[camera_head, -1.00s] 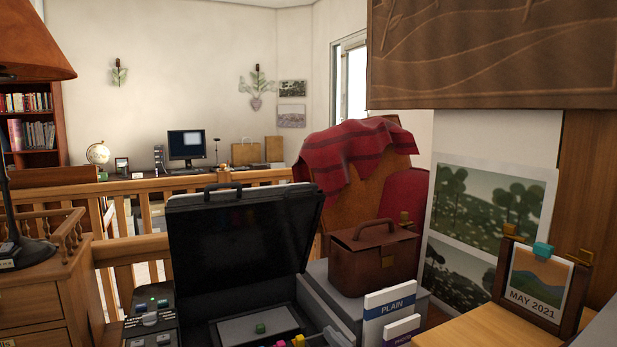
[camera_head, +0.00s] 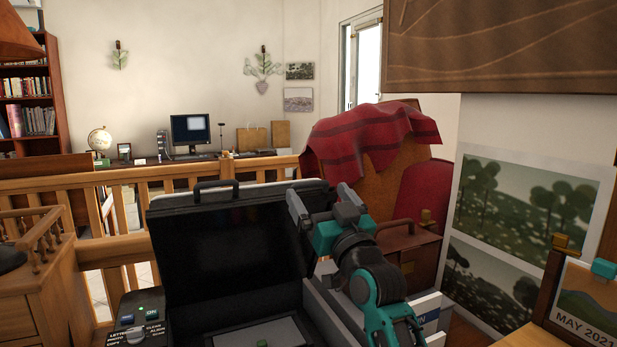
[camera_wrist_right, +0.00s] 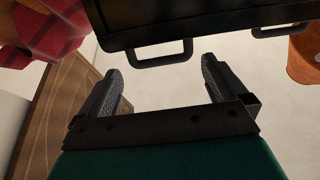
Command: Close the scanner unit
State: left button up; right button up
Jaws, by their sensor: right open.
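The scanner unit's black lid (camera_head: 225,245) stands raised over its base, a pale panel (camera_head: 270,332) showing below. One lid handle (camera_head: 215,185) shows on the lid's top edge at the left. My right gripper (camera_head: 322,207) is at the lid's upper right corner, open and empty. In the right wrist view a lid handle (camera_wrist_right: 160,54) lies just ahead of the spread fingers (camera_wrist_right: 160,78), apparently not between them. A second handle (camera_wrist_right: 280,31) is farther right there. The nearer handle is hidden by my gripper in the head view. My left gripper is out of view.
A control panel with knobs (camera_head: 140,325) is left of the base. A brown case (camera_head: 410,250) stands behind my right arm. A red blanket (camera_head: 370,140) hangs over a chair. A wooden railing (camera_head: 110,180) runs behind the lid. A calendar (camera_head: 585,300) stands at right.

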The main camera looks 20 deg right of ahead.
aim_at(313, 186)
jog(key=x, duration=0.6)
jog(key=shift+w, duration=0.2)
jog(key=shift+c, duration=0.4)
